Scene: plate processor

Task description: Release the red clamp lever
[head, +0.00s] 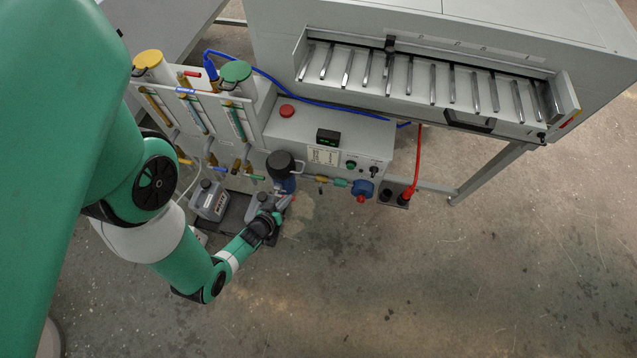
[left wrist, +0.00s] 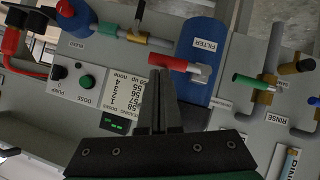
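The red clamp lever (left wrist: 167,62) shows in the left wrist view, its metal pivot end against the blue filter housing (left wrist: 207,38) and its red handle pointing left. In the head view the filter housing (head: 287,186) is partly covered by a dark round cap, and I cannot make out the lever. My left gripper (head: 284,202) is just in front of the housing. In the left wrist view its fingers (left wrist: 157,76) are together with nothing seen between them, their tips overlapping the lower edge of the red handle. I cannot tell whether they touch it. My right gripper is not in view.
Pipes with a blue bleed valve (head: 362,188) run right of the filter. A grey canister (head: 210,200) stands left of my gripper. The control box carries a red button (head: 287,111) and a dark display (head: 328,137). A red cable (head: 416,160) hangs at right. Floor in front is clear.

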